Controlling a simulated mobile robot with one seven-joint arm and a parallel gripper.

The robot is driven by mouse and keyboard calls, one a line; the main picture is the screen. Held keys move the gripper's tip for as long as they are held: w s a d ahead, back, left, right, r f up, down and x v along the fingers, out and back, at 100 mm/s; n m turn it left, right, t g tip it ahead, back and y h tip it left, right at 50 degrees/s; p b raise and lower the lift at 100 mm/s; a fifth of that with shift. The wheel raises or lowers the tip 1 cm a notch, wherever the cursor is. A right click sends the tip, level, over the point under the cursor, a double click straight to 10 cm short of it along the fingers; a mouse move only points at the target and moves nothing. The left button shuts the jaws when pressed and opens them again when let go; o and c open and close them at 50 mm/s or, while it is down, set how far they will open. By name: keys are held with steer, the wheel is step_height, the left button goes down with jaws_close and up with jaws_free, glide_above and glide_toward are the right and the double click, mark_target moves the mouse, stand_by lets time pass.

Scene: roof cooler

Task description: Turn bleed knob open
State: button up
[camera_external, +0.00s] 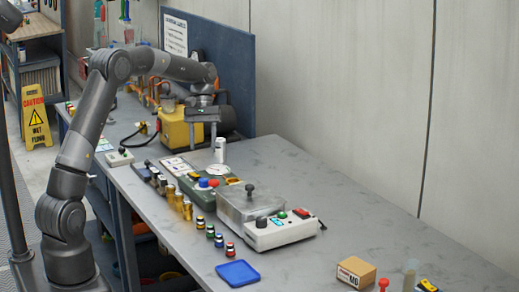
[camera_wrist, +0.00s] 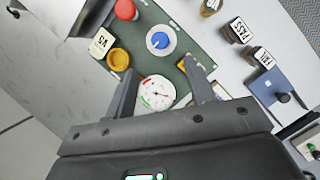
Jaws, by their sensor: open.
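A green panel (camera_wrist: 185,20) carries a blue knob (camera_wrist: 160,41) on a round white base, a red knob (camera_wrist: 125,9), a yellow ring-shaped part (camera_wrist: 118,59) and a white dial gauge (camera_wrist: 157,92). I cannot read which part is labelled as the bleed knob. In the external view the blue knob (camera_external: 203,183) and the red knob (camera_external: 213,182) sit close together on the panel. My gripper (camera_wrist: 161,82) is open and empty, its fingers spread across the gauge in the wrist view, with the blue knob beyond the fingertips. In the external view my gripper (camera_external: 203,144) hangs above the panel's far end.
A yellow machine (camera_external: 178,130) stands behind my gripper. A clear-lidded box (camera_external: 240,208) and a white control box (camera_external: 280,232) are right of the panel. Several small cylinders line its near side. A blue tray (camera_external: 238,273) lies in front. The bench's right middle is clear.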

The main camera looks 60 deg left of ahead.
mark_target(204, 179)
steer(key=x, duration=1)
steer(key=shift+d+f, duration=0.15)
steer(key=shift+f, duration=0.2)
steer(key=shift+c, duration=0.2)
steer(key=c, duration=0.9)
